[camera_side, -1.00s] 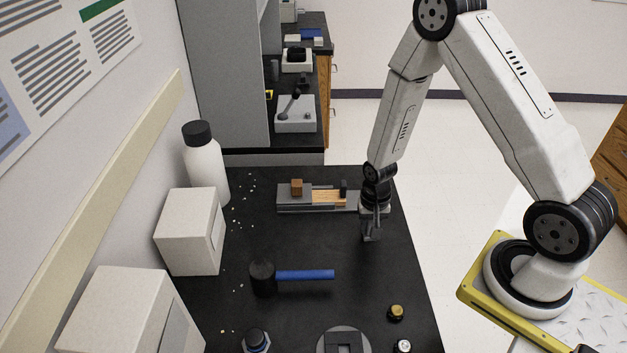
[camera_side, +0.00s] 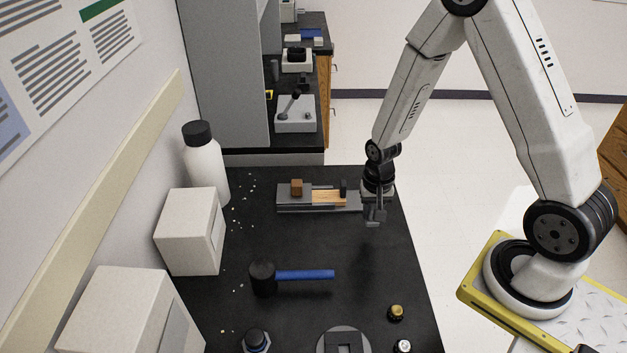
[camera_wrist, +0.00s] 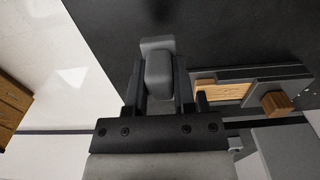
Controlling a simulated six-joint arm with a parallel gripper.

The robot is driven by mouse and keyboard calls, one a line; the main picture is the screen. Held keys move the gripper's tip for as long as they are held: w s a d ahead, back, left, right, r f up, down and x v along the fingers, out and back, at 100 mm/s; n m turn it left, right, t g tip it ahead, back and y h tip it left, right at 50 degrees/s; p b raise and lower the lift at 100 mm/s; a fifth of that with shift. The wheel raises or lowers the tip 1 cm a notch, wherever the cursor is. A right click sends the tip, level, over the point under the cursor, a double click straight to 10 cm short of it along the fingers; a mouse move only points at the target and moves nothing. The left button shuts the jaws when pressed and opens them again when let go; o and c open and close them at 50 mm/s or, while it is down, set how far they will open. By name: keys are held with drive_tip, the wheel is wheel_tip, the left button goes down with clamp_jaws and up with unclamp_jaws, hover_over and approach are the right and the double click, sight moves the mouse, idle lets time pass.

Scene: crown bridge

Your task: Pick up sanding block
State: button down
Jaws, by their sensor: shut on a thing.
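My gripper (camera_side: 375,212) is above the right part of the black bench in the side view, beside the right end of the vise-like fixture. In the wrist view my gripper (camera_wrist: 158,85) is shut on a grey block, the sanding block (camera_wrist: 157,62), which sits between the two dark fingers and sticks out past their tips. In the side view the sanding block is small and hard to separate from the fingers. It is held clear of the bench, with a dark shadow below it.
The grey fixture (camera_side: 290,200) holds a wooden strip (camera_side: 327,197) and carries a brown block (camera_side: 297,187). A blue-handled mallet (camera_side: 305,274) lies mid-bench. White boxes (camera_side: 187,232) and a white bottle (camera_side: 206,165) line the left. A yellow-capped item (camera_side: 396,312) stands near the front right.

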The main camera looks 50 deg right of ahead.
sight(374, 206)
drive_tip(key=shift+r, duration=2.35)
drive_tip(key=c, duration=1.2)
unclamp_jaws()
clamp_jaws()
drive_tip(key=shift+w+d+n, duration=0.15)
drive_tip(key=shift+w+n, duration=0.8)
drive_tip(key=shift+n, duration=0.05)
drive_tip(key=w+d+n, duration=0.1)
drive_tip(key=w+n, duration=1.2)
drive_tip(key=n, duration=0.3)
drive_tip(key=shift+d+r, duration=0.25)
drive_tip(key=shift+r, duration=0.15)
drive_tip(key=shift+w, duration=0.1)
